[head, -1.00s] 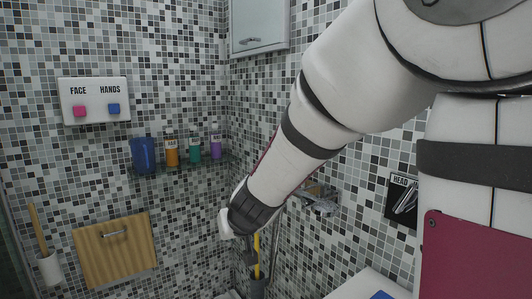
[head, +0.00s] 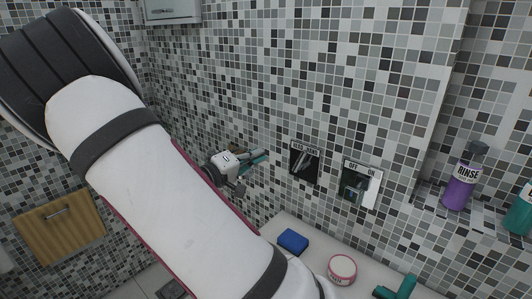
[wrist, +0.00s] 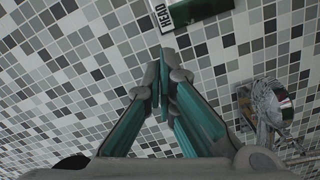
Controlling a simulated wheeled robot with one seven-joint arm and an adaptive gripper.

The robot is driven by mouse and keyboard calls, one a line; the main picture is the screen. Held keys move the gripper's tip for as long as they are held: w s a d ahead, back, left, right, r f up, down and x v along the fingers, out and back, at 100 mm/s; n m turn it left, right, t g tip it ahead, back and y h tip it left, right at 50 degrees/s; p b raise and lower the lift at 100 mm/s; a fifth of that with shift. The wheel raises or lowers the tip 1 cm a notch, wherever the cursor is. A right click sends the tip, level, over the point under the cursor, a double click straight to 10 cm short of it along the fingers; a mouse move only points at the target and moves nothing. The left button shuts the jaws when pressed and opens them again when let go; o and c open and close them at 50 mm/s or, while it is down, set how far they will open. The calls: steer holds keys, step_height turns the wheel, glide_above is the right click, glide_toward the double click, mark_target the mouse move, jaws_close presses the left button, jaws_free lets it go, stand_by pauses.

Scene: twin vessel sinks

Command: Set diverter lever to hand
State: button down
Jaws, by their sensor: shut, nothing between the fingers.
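The diverter panel (head: 293,167) is a dark plate with a white label on the tiled wall, right of centre in the head view. Its grey lever (head: 306,166) shows against the plate, but its exact setting is hard to tell. In the wrist view a cut-off part of the panel shows at the top edge, with the label reading HEAD (wrist: 172,14); the lever is out of that view. My gripper (head: 264,157) is just left of the panel, apart from it. Its teal fingers (wrist: 163,75) are shut and empty, with bare tiles beyond them.
Below are a blue block (head: 292,241) and a round pink tin (head: 342,268) on a white surface. A purple RINSE bottle (head: 462,185) stands on a shelf at right.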

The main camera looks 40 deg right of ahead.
mark_target(302, 154)
steer(key=s+d+f+p, duration=0.1)
steer(key=s+d+p, duration=0.2)
steer(key=d, duration=0.6)
steer(key=shift+s+d+f, duration=0.15)
steer(key=shift+s+f, duration=0.05)
steer(key=shift+f, duration=0.1)
steer(key=shift+s+r+m, duration=0.15)
steer(key=shift+s+m, duration=0.45)
steer(key=shift+m, duration=0.4)
steer(key=shift+s+d+m, duration=0.1)
steer(key=shift+s+m, duration=0.9)
steer(key=shift+m, duration=0.2)
steer(key=shift+s, duration=0.2)
steer(key=shift+r+p, duration=0.1)
steer(key=shift+p, duration=0.2)
